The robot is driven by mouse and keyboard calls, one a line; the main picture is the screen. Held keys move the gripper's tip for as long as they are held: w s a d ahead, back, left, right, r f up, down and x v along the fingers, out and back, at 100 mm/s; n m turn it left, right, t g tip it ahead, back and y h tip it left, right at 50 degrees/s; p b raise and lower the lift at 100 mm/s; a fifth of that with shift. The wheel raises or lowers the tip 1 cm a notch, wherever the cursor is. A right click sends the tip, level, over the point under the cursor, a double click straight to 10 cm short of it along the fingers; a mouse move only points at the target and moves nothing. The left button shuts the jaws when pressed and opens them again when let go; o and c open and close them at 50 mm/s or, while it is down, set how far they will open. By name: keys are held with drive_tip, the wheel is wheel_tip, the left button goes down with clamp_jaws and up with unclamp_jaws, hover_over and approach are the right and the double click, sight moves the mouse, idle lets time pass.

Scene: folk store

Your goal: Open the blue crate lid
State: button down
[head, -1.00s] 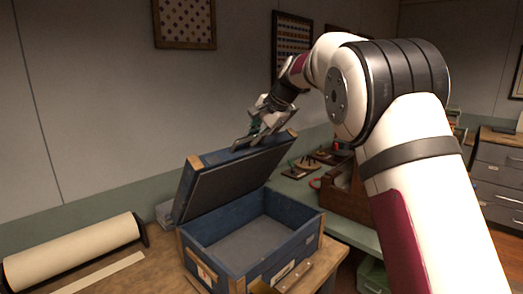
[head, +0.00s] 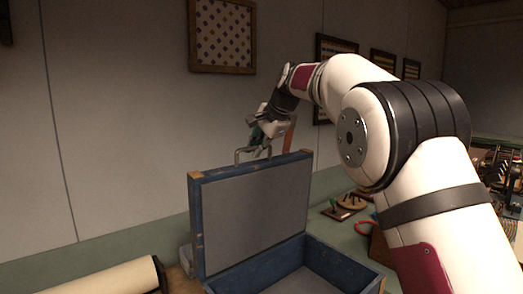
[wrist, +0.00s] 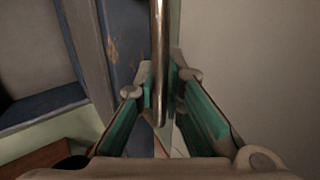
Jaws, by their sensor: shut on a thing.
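The blue crate (head: 262,269) has wooden corner pieces and a grey inside; its lower part is cut off by the bottom of the head view. Its lid (head: 255,217) is raised and stands about upright along the back edge. My gripper (head: 260,147) is at the lid's top edge. In the wrist view, my gripper's green-padded fingers (wrist: 161,92) are shut on a metal handle bar (wrist: 160,40). The lid's worn blue edge (wrist: 122,40) runs just left of the bar. The far side of the lid is hidden.
A paper roll (head: 105,278) lies at the lower left, beside the crate. The wall stands behind the lid, with a framed picture (head: 222,36) on it. Small tools on a wooden stand (head: 345,206) sit on the green counter to the right.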

drive_tip(key=shift+w+a+r, duration=0.1)
drive_tip(key=c, duration=1.7)
unclamp_jaws()
drive_tip(key=shift+o, duration=0.2)
drive_tip(key=v, duration=1.2)
